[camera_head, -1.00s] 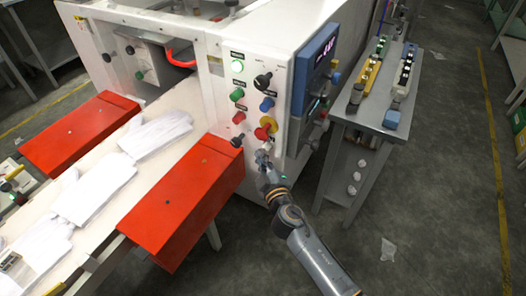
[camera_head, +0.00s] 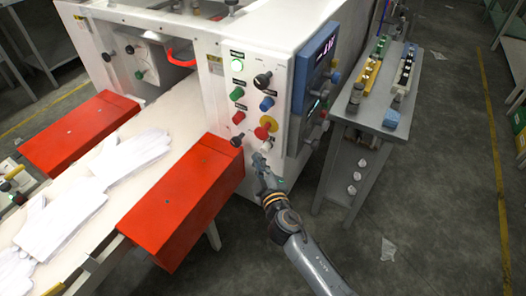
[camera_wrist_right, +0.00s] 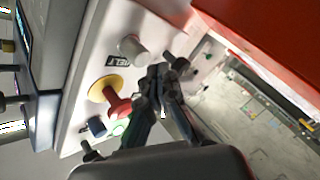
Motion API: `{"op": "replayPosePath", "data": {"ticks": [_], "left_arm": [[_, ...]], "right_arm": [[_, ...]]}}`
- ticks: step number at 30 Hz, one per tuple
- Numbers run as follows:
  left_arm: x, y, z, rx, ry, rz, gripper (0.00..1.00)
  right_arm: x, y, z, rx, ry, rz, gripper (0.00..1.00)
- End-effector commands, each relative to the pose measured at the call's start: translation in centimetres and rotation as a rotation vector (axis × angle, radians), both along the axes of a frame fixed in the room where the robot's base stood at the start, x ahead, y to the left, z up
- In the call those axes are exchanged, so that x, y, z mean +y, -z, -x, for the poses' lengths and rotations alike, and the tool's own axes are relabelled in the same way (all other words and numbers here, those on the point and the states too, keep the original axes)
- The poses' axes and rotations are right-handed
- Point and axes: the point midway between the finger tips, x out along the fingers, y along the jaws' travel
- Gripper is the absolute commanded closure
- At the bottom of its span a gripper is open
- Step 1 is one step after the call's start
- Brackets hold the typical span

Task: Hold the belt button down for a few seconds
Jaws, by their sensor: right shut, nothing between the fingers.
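The white belt button (camera_head: 266,146) is low on the machine's front panel, below the red knob on its yellow disc. In the right wrist view the white button (camera_wrist_right: 133,48) stands beside a partly readable label ending in "ELT" (camera_wrist_right: 118,61). My right gripper (camera_head: 258,158) is shut and empty just below the button. In the right wrist view its fingertips (camera_wrist_right: 162,72) lie to the lower right of the button, with a small gap showing in the picture. The exact depth between them is unclear. My left gripper is not in view.
The red knob (camera_head: 262,133), a green-lit button (camera_head: 237,65) and other controls crowd the panel. A black knob (camera_head: 237,140) sits left of the white button. Red guards (camera_head: 185,200) flank the conveyor carrying white gloves (camera_head: 60,225). A grey side table (camera_head: 345,115) stands right.

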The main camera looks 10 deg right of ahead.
Motion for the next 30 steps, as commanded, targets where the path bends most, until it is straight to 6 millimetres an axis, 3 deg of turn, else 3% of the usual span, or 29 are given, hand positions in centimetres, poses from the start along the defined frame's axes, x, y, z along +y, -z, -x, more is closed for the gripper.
{"op": "replayPosePath", "data": {"ticks": [10, 24, 30], "left_arm": [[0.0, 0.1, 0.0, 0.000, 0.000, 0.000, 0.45], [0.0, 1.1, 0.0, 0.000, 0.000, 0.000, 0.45], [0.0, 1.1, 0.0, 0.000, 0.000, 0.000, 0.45]], "right_arm": [[0.2, 0.0, 0.2, 0.000, -0.001, -0.001, 1.00], [2.7, 0.1, 3.7, 0.001, -0.001, -0.002, 1.00], [3.0, -0.1, 4.1, -0.002, 0.000, 0.001, 1.00]]}}
